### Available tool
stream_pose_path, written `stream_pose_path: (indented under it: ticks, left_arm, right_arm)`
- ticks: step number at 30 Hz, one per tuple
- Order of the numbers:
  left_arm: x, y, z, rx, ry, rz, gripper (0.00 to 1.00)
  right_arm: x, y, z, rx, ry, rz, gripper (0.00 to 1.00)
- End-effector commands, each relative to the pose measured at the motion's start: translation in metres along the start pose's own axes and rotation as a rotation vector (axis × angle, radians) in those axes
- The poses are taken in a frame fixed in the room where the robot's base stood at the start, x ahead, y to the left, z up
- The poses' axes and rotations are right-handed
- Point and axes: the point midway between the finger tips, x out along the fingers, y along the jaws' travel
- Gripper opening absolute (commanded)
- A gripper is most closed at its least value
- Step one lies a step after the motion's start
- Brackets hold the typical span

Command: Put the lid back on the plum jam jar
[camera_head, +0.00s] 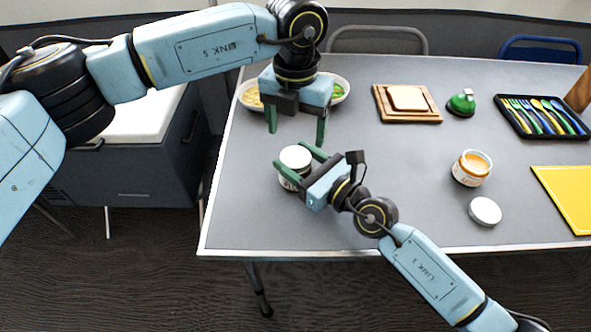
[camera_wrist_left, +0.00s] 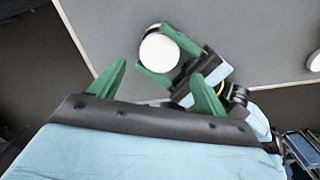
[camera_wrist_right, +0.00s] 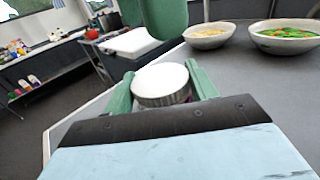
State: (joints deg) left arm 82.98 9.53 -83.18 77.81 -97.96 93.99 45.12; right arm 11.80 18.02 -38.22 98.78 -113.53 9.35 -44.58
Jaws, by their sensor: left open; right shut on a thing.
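The plum jam jar (camera_head: 287,184) stands near the table's left front part, with a purple tint showing in the right wrist view (camera_wrist_right: 190,99). A white lid (camera_head: 295,156) sits on its top; I cannot tell whether it is screwed tight. The lid also shows in the left wrist view (camera_wrist_left: 159,48) and the right wrist view (camera_wrist_right: 161,78). My right gripper (camera_head: 294,163) is shut on the jar from the side, one finger on each side. My left gripper (camera_head: 296,130) is open and empty, pointing down above and behind the jar.
An open orange jam jar (camera_head: 471,168) stands at the right with a loose white lid (camera_head: 485,211) near it. Two bowls (camera_wrist_right: 208,35) are behind my left gripper. A wooden board (camera_head: 380,104), green-topped item (camera_head: 461,103), cutlery tray (camera_head: 512,121) and yellow mat (camera_head: 565,198) lie farther right.

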Motion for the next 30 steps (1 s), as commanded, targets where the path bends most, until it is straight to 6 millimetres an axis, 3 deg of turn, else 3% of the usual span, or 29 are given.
stream_pose_path:
  ticks: [10, 23, 30]
  left_arm:
    - [0.052, 0.0, 0.0, -0.001, 0.002, 0.0, 0.75]
    - [0.062, 0.0, 0.0, 0.0, 0.0, 0.001, 0.75]
    - [0.062, 0.0, 0.0, 0.0, 0.0, 0.001, 0.47]
  right_arm:
    - [0.0, 0.0, 0.0, 0.0, 0.0, 0.001, 0.0]
    - [0.0, 0.0, 0.0, 0.0, 0.0, 0.0, 0.0]
    - [0.0, 0.0, 0.0, 0.0, 0.0, 0.0, 0.0]
